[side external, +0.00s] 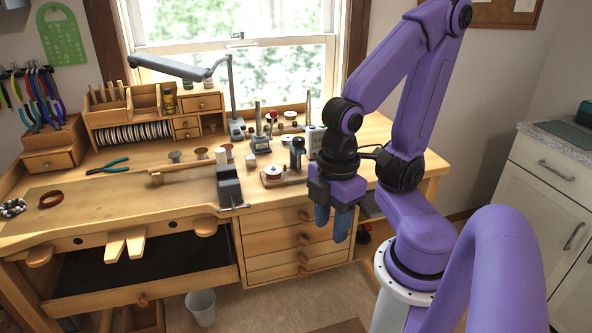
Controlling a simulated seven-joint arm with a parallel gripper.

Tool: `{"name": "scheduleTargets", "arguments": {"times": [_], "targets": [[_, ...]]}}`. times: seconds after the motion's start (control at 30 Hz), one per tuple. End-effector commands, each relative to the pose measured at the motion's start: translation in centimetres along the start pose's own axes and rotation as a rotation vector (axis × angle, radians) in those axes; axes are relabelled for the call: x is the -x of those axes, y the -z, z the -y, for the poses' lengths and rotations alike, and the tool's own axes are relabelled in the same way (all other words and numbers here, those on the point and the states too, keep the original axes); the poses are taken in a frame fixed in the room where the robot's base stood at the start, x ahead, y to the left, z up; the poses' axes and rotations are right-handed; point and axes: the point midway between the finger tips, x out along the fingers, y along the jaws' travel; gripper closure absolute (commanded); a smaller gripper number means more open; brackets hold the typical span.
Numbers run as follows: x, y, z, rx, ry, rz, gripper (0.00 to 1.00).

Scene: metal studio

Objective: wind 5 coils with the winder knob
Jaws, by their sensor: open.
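My gripper (332,222) hangs with its blue fingers pointing down, in front of the bench's right part. It is open, with nothing seen between the fingers. A small device that looks like the winder (284,179) stands on the bench to the left of my gripper, apart from it. The knob is too small to make out surely, and no wound coils can be told.
A dark grey block with a handle (229,186) sits at the bench's front edge. Small stands and spools (260,138) crowd the back. A jointed lamp (233,95) rises behind. Drawers (285,237) are below the bench top.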

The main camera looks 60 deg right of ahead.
Motion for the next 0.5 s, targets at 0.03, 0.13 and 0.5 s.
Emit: {"name": "scheduleTargets", "arguments": {"times": [0.03, 0.13, 0.5], "targets": [[0.0, 0.0, 0.0, 0.000, 0.000, 0.000, 0.44], [0.2, 0.3, -0.4, -0.006, -0.001, 0.000, 0.40], [4.8, 3.4, -8.7, -0.091, -0.010, 0.006, 0.40]]}}
